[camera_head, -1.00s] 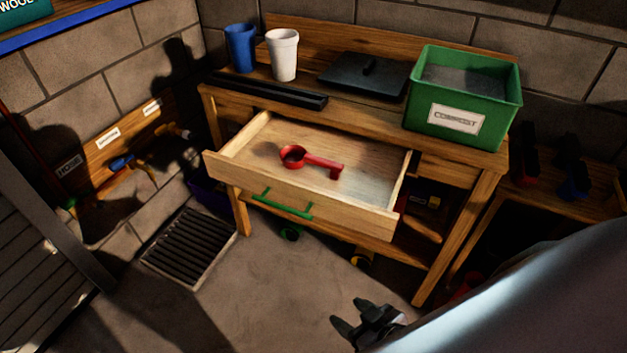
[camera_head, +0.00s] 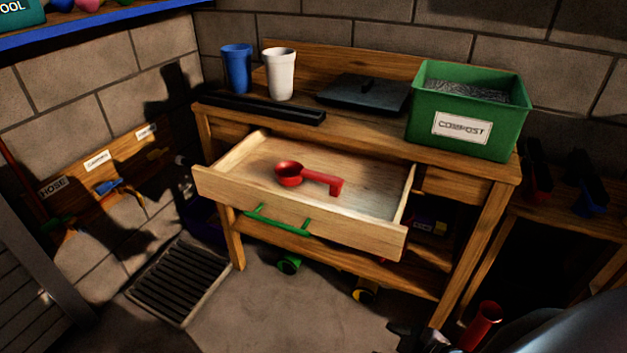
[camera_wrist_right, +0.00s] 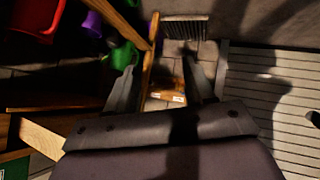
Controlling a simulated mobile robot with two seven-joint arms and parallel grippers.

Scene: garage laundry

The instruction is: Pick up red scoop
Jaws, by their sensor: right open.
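The red scoop (camera_head: 311,178) lies in the pulled-out wooden drawer (camera_head: 300,225) of the workbench. Its round cup is at the left and its handle points right. My right gripper (camera_head: 412,338) shows dark at the bottom edge of the head view, low in front of the bench and apart from the scoop. In the right wrist view, its fingers (camera_wrist_right: 160,72) are spread with nothing held between them. The scoop cannot be made out in that view. My left gripper is not in view.
A green compost bin (camera_head: 468,153), a dark flat lid (camera_head: 350,95), a blue cup (camera_head: 237,70) and a white cup (camera_head: 279,75) stand on the bench. A green handle (camera_head: 277,222) sticks out from the drawer front. A floor grate (camera_head: 180,280) lies left. Above the drawer is open.

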